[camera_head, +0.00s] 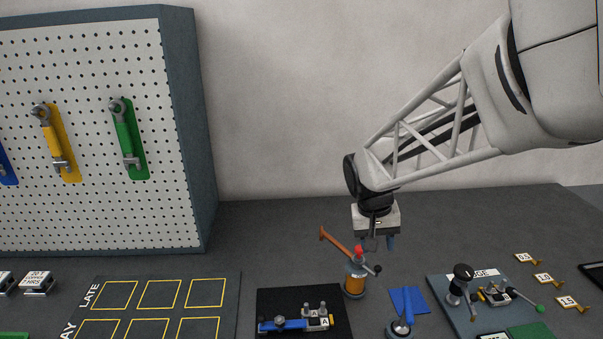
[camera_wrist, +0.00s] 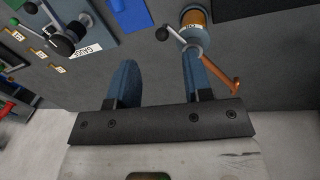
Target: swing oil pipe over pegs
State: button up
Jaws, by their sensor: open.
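The oil pipe (camera_head: 336,243) is a copper-coloured spout slanting up and left from the top of an oiler (camera_head: 355,281) with an amber body and red cap. In the wrist view the pipe (camera_wrist: 222,75) reaches out beside my right-hand finger. My gripper (camera_head: 378,243) is open and empty, above and slightly right of the oiler. In the wrist view its two blue fingers (camera_wrist: 160,80) stand wide apart with only dark table between them. A small block with upright grey pegs (camera_head: 316,315) sits on a black mat (camera_head: 280,297), left of and nearer than the oiler.
A dark lever with a ball end (camera_head: 375,269) sticks out right of the oiler. A blue cloth-like square (camera_head: 409,298) and a gauge plate (camera_head: 453,290) with fixtures lie to the right. A yellow-outlined mat (camera_head: 225,290) lies left. A pegboard (camera_head: 185,130) stands behind left.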

aim_at(378, 266)
jog(key=shift+w+d+f, duration=0.1)
jog(key=shift+w+f, duration=0.45)
jog(key=shift+w, duration=0.2)
jog(key=shift+f, duration=0.1)
jog(key=shift+s+d+f, duration=0.1)
jog(key=shift+d+f, duration=0.15)
jog(key=shift+f, duration=1)
jog(key=shift+d+f, duration=0.25)
jog(key=shift+f, duration=1)
jog(key=shift+s+d+f, duration=0.1)
jog(key=shift+d+f, duration=0.15)
jog(key=shift+f, duration=1)
grip_shut()
